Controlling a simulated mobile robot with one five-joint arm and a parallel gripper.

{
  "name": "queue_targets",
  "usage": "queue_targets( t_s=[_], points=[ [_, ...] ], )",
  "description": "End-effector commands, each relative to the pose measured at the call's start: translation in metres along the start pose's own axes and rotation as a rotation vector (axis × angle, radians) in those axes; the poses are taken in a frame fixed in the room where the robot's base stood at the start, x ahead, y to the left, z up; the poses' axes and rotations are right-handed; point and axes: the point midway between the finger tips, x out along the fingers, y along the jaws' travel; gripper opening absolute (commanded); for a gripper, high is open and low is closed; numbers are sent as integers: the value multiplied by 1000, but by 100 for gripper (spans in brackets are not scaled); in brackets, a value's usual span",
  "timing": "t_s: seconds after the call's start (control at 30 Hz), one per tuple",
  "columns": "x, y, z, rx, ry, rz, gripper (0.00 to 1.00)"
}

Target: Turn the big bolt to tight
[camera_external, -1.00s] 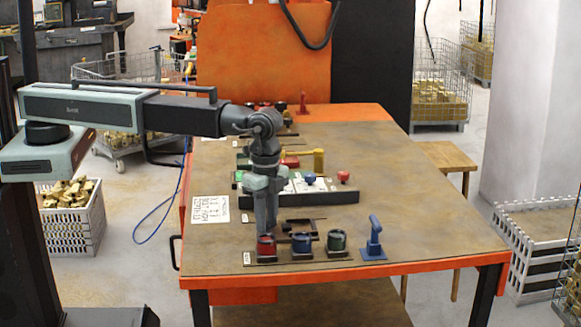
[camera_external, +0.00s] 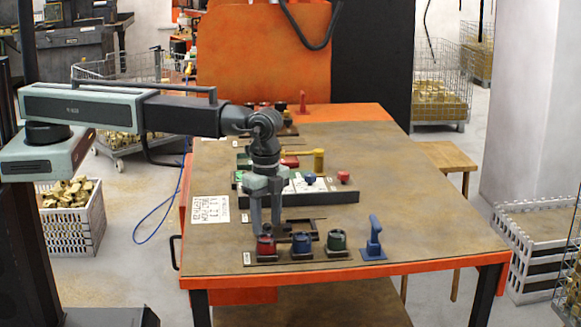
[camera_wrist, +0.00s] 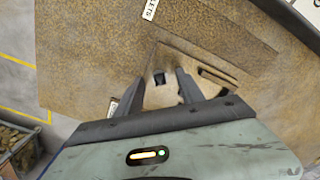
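My gripper (camera_external: 267,228) points down over the front left of the workbench, just above a red round piece (camera_external: 265,246) on a dark base. Its two fingers stand apart with nothing held between them. In the wrist view, my gripper (camera_wrist: 166,74) also shows its fingers apart, with a tan surface and a small dark square piece between them. I cannot tell for sure which piece is the big bolt. Contact between my fingers and the red piece cannot be made out.
A blue round piece (camera_external: 301,244), a green round piece (camera_external: 337,241) and a blue upright handle (camera_external: 374,240) stand to the right. Behind is a dark-edged panel (camera_external: 325,197) with coloured knobs and a yellow handle (camera_external: 319,159). The right of the workbench (camera_external: 420,200) is clear.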

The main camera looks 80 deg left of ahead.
Motion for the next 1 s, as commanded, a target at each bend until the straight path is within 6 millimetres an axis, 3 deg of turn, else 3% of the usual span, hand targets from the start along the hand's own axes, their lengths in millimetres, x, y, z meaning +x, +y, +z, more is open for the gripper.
queue_targets(
  t_s=[0.27, 0.6, 0.93, 1.0],
  points=[
    [-17, 0, 0, 0, 0, 0, 45],
    [-76, 0, 0, 0, 0, 0, 45],
    [-78, 0, 0, 0, 0, 0, 45],
    [-78, 0, 0, 0, 0, 0, 32]
  ],
)
